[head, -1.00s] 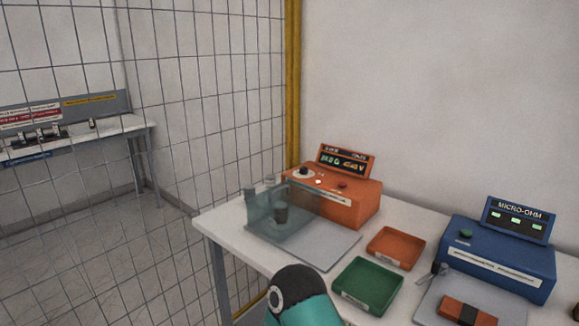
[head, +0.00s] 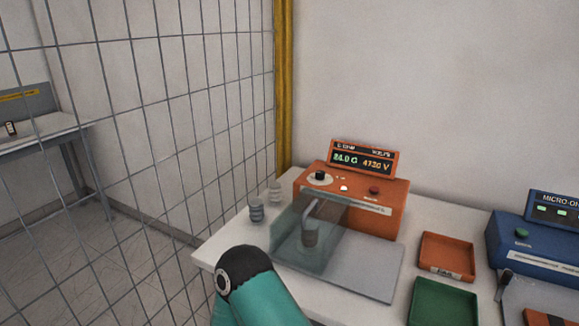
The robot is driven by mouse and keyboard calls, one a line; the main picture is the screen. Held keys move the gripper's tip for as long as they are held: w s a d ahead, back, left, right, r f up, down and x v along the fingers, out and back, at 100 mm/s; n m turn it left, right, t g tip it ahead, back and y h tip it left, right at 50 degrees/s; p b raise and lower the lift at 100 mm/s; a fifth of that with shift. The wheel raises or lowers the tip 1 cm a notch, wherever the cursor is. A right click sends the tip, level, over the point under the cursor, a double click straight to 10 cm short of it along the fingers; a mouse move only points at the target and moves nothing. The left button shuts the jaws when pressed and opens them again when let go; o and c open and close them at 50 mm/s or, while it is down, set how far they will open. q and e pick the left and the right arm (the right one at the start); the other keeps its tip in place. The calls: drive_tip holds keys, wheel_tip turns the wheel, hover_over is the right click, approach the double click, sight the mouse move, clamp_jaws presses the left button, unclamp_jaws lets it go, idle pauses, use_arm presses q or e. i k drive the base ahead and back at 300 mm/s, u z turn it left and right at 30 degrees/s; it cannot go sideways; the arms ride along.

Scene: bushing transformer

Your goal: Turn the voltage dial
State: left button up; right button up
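The voltage dial (head: 320,176) is a black knob on a white disc, on top of the orange tester (head: 378,218), left of its display. The display (head: 363,159) is lit and shows a figure ending in V, about 4730. A red button (head: 374,191) and a small bright light (head: 344,188) sit right of the dial. One of my arms, teal with a dark joint, rises from the bottom edge in front of the table, short of the tester. Neither gripper can be seen.
A clear cover (head: 290,235) stands over a cup in front of the tester. Grey cylinders (head: 257,211) stand left of it. An orange tray (head: 447,257), a green tray (head: 440,305) and a blue micro-ohm meter (head: 515,240) are to the right. A wire mesh fence (head: 150,130) runs along the left.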

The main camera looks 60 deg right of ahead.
sight(320, 175)
drive_tip(key=u, duration=0.4)
drive_tip(key=i, duration=0.4)
drive_tip(key=z, duration=1.9)
drive_tip(key=k, duration=0.55)
drive_tip(key=z, duration=0.5)
drive_tip(key=i, duration=0.55)
drive_tip(key=u, duration=0.3)
